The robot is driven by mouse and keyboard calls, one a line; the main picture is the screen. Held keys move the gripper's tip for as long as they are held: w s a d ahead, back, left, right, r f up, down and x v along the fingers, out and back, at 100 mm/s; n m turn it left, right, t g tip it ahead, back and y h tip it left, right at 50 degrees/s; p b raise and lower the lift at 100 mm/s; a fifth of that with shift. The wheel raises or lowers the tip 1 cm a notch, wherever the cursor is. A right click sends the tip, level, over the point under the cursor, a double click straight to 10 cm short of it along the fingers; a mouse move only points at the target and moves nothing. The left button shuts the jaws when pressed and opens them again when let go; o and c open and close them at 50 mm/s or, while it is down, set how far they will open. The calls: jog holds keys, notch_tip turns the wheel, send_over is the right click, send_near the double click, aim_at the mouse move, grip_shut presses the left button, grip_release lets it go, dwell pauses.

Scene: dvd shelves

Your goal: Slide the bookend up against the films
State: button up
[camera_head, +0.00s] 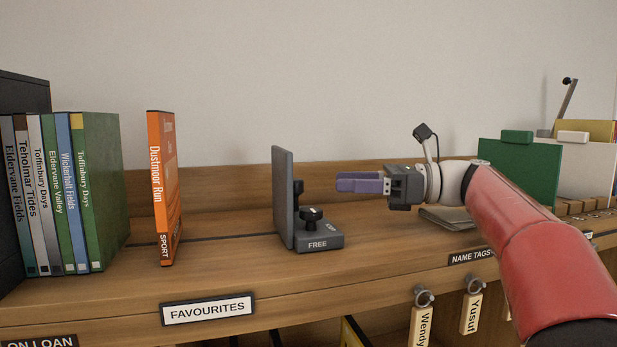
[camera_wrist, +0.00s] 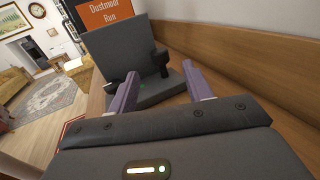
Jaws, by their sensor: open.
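The grey bookend (camera_head: 283,200) stands upright on the shelf, with a black knob (camera_head: 311,214) on its base and a label reading FREE. A row of several films (camera_head: 98,190) stands at the left. One orange film, Dustmoor Run (camera_head: 162,190), stands alone between that row and the bookend, with gaps on both sides. My gripper (camera_head: 358,183) is open, with purple fingers, to the right of the bookend plate and above its base. In the wrist view the bookend (camera_wrist: 120,50) is ahead of the fingers (camera_wrist: 156,84), with the orange film (camera_wrist: 105,13) beyond it.
The wooden shelf (camera_head: 225,270) has a FAVOURITES label on its front edge and a low back board. A green card (camera_head: 518,172) and a white card (camera_head: 588,175) stand at the right. Name tags (camera_head: 421,325) hang from hooks below the front edge.

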jog(key=a, duration=0.7)
jog(key=shift+w+a, duration=0.3)
jog(key=shift+w, duration=0.05)
grip_shut()
